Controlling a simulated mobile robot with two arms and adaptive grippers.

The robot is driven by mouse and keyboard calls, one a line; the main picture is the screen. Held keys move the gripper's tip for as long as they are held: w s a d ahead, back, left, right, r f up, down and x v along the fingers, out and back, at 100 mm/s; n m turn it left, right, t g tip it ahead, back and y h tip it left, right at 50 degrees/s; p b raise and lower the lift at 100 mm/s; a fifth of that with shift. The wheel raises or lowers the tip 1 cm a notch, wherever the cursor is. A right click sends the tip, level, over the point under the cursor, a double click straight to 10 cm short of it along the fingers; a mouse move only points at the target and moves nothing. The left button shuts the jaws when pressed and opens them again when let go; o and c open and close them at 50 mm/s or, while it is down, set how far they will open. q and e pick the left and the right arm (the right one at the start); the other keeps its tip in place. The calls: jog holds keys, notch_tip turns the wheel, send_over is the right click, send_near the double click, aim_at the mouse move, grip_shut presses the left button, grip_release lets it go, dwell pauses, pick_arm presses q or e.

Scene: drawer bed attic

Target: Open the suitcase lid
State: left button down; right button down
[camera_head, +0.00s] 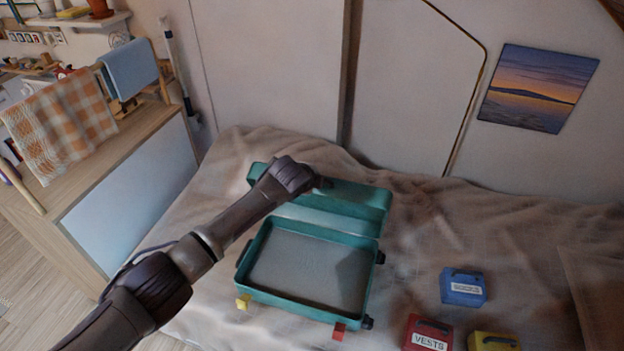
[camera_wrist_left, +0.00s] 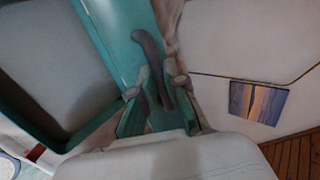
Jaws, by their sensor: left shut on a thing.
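The teal suitcase (camera_head: 300,308) lies on the bed with its grey-lined inside showing. Its lid (camera_head: 362,198) stands raised at the far side, leaning back, and also fills much of the left wrist view (camera_wrist_left: 118,40). My arm hides part of the lid's left side. My right gripper is in neither view.
A blue box (camera_head: 463,298), a red box (camera_head: 412,343) and a yellow box (camera_head: 480,342) sit on the bed (camera_head: 440,230) right of the suitcase. The white wall (camera_head: 275,70) rises behind. A wooden cabinet (camera_head: 125,165) with hanging cloths stands left.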

pick_arm(q)
jog(key=c, duration=1.2)
grip_release()
jog(key=shift+r, duration=0.15)
jog(key=shift+a, duration=0.1)
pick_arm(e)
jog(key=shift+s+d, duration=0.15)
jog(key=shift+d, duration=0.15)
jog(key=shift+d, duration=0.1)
pick_arm(q)
jog(key=v, duration=1.2)
